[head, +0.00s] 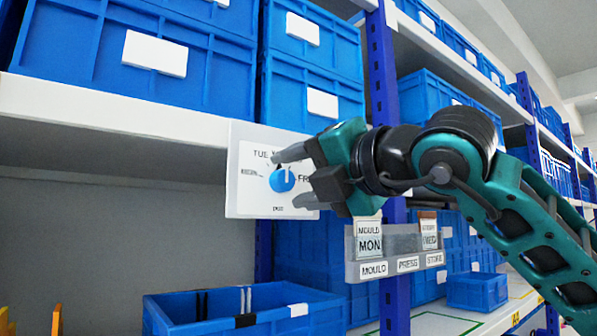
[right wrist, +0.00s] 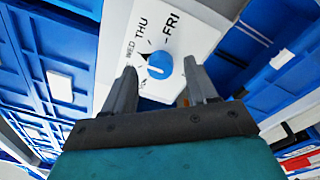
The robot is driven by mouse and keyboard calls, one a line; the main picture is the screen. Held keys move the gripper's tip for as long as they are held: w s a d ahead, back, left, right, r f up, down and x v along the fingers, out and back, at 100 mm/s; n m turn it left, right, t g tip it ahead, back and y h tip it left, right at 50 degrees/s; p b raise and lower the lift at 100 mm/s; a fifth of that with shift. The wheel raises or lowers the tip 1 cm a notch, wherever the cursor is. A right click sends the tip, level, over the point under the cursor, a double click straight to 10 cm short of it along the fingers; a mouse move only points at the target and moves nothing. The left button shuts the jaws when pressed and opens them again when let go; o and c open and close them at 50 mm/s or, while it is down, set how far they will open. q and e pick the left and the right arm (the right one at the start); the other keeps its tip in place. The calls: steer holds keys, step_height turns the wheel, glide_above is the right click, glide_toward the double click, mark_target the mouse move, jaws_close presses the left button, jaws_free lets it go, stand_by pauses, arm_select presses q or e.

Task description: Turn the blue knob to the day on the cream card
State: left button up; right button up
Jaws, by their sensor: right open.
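The blue knob (head: 282,180) sits on a white dial panel (head: 240,203) with day words around it. In the right wrist view the knob (right wrist: 159,65) shows between the fingertips (right wrist: 163,73); contact cannot be told. A pale card (head: 368,240) reads MOULD, MON. My left gripper is out of view.
A second card (head: 429,232), with a brownish top, stands in the same grey rail (head: 352,272), labelled MOULD, PRESS, STORE. Blue crates (head: 95,45) fill the shelf above. An open blue bin (head: 245,310) stands below the panel.

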steer(key=shift+w+a, duration=0.15)
steer(key=shift+w, duration=0.05)
steer(key=c, duration=1.1)
